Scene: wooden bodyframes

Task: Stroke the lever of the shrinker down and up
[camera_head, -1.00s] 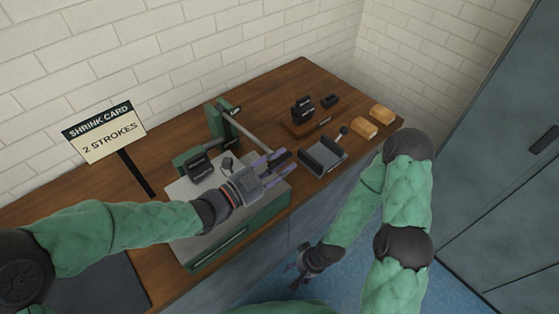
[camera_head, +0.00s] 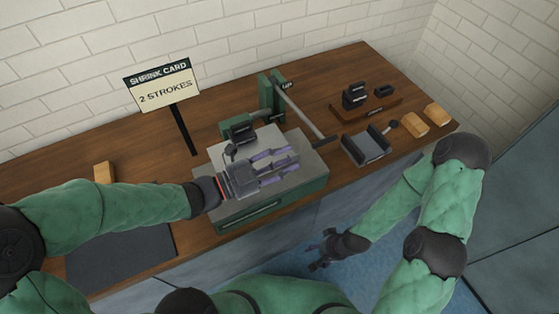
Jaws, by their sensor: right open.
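The shrinker (camera_head: 268,108) is a green upright machine on a grey-topped green base (camera_head: 312,172) on the bench. Its lever (camera_head: 299,110) is a long grey bar slanting down to the right from the top of the upright, with a dark grip (camera_head: 329,139) at its lower end. My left gripper (camera_head: 294,159) is over the base's grey top, left of and apart from the lever grip. Its fingers point right, spread and empty. My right gripper (camera_head: 322,253) hangs low in front of the bench, open and empty, far from the shrinker.
A sign (camera_head: 161,85) reading "SHRINK CARD 2 STROKES" stands at the back left. To the right are a grey tray (camera_head: 366,146), a wooden rack (camera_head: 362,110) with black pieces, and wooden blocks (camera_head: 415,123). A dark mat (camera_head: 122,255) lies front left.

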